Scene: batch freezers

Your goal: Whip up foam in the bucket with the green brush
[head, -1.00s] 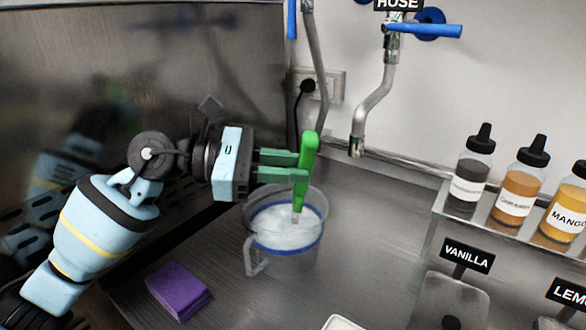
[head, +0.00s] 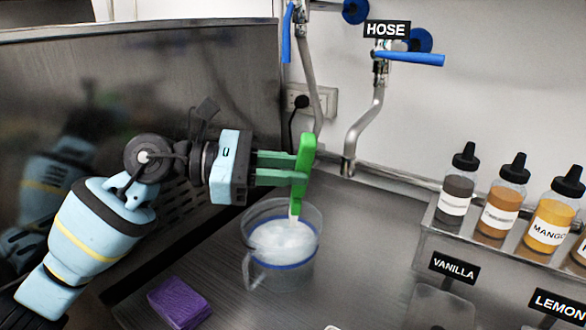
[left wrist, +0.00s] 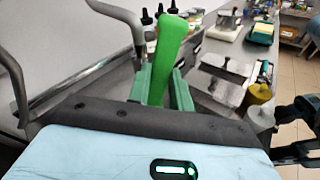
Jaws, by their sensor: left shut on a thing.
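The bucket (head: 283,278) is a clear jug with a blue band and a handle at its left, standing on the metal counter. White foam (head: 284,240) fills its upper part. My left gripper (head: 298,170) is shut on the handle of the green brush (head: 302,165), which is held nearly upright above the bucket. The brush's pale lower end is at the foam; how far it dips in is hard to tell. In the left wrist view the green brush (left wrist: 166,50) stands between the green fingers.
A purple sponge (head: 180,303) lies on the counter left of the bucket. Taps and pipes (head: 365,125) hang behind. Sauce bottles (head: 503,195) stand on a shelf at right, above a vanilla label (head: 454,266). A metal wall (head: 200,70) rises behind my left arm.

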